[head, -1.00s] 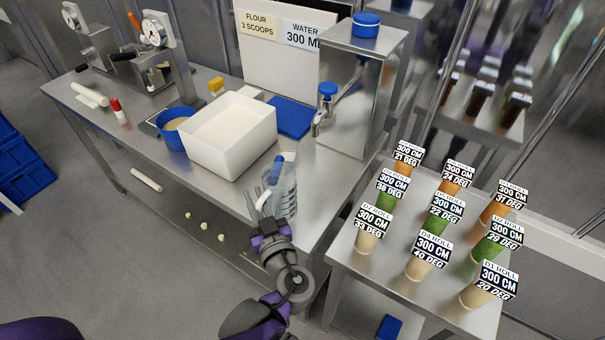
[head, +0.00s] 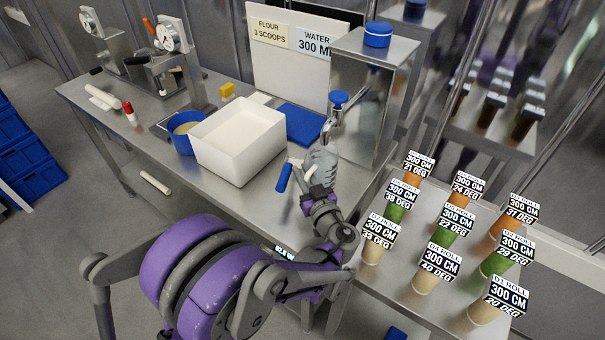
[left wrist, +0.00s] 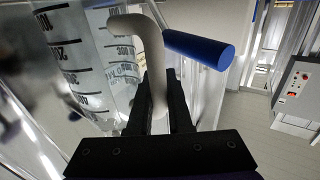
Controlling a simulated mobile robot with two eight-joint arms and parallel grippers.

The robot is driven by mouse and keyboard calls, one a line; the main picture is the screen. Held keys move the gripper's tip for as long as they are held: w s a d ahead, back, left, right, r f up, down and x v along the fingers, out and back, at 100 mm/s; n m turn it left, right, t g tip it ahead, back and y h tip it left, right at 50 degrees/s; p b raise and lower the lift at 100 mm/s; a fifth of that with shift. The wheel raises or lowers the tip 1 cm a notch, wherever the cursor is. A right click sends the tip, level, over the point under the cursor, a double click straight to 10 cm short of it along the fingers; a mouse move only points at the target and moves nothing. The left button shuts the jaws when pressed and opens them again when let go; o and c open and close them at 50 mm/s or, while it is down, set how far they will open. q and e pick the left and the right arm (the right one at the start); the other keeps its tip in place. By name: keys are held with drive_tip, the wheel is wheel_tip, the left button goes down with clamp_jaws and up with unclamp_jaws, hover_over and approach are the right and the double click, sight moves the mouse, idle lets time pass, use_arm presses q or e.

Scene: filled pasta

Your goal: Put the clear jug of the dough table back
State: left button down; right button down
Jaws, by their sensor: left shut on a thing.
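The clear jug (head: 322,163) is near the metal water dispenser, just below its tap (head: 335,115). In the left wrist view the jug (left wrist: 88,60) shows black measuring marks on its wall. Its pale curved handle (left wrist: 150,45) lies between the fingers of my left gripper (left wrist: 160,105). In the head view my left gripper (head: 318,193) is shut on that handle, on the near side of the jug. I cannot tell whether the jug's base touches the table. My right gripper is not in view.
A white bin (head: 238,150), blue tub (head: 183,130) and blue mat (head: 300,122) are on the steel table (head: 235,205). Several labelled rolls stand on the right table (head: 385,300). The table's front strip is clear.

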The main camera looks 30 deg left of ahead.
use_arm(q)
drive_tip(key=shift+s+f, duration=0.1)
drive_tip(key=shift+f, duration=0.1)
drive_tip(key=shift+f, duration=0.15)
drive_tip(key=c, duration=0.8)
unclamp_jaws()
drive_tip(key=shift+c, duration=0.2)
drive_tip(key=b+v, duration=0.1)
drive_tip(key=v, duration=0.9)
drive_tip(key=shift+s+d, duration=0.3)
